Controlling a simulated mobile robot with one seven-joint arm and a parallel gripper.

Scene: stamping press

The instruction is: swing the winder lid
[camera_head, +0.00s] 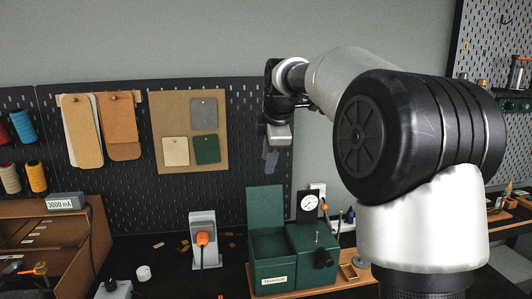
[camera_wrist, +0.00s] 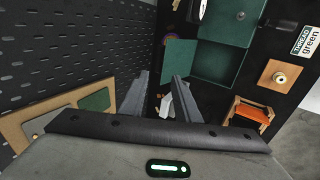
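The winder is a dark green box (camera_head: 271,279) on the bench, with a pale label on its front. Its green lid (camera_head: 265,206) stands upright at the back of the left compartment, which is open. In the wrist view the lid (camera_wrist: 182,53) shows beside the open compartment (camera_wrist: 217,66), whose inside looks empty. My gripper (camera_head: 271,156) is high above and behind the winder, in front of the pegboard, touching nothing visible. In the wrist view the gripper (camera_wrist: 161,76) has its two fingers apart with nothing between them.
A pegboard (camera_head: 120,215) with leather pieces and a tan board (camera_head: 187,156) rises behind. The air between gripper and winder looks clear.

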